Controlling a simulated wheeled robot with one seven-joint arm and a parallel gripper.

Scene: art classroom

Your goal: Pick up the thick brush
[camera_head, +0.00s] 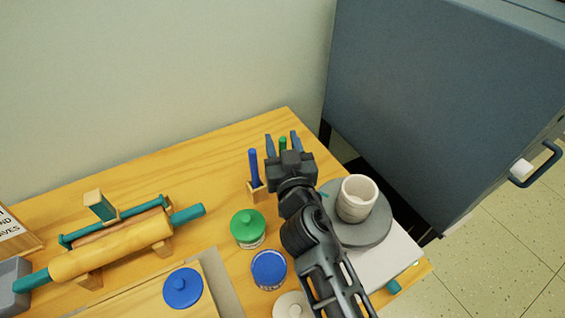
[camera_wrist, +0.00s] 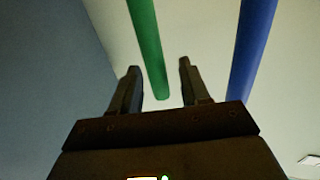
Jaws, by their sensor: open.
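Two upright handles stand near the back of the table, a green one (camera_head: 283,142) and a blue one (camera_head: 253,168). I cannot tell which is the thick brush; no bristles show. My gripper (camera_head: 283,141) is open, with the green handle between its two fingers in the head view. In the wrist view, the green handle (camera_wrist: 149,48) runs down between the open fingers (camera_wrist: 158,64) with gaps on both sides. The blue handle (camera_wrist: 250,50) is outside the fingers, to the right. The wooden holder (camera_head: 257,192) shows under the blue handle; my gripper hides the rest.
A grey turntable (camera_head: 372,233) with a pale cup (camera_head: 357,198) stands right of my arm. Green-lidded (camera_head: 248,225) and blue-lidded (camera_head: 269,269) jars stand to the left. A rolling pin (camera_head: 110,248) lies on a stand further left. A dark cabinet (camera_head: 440,100) is at right.

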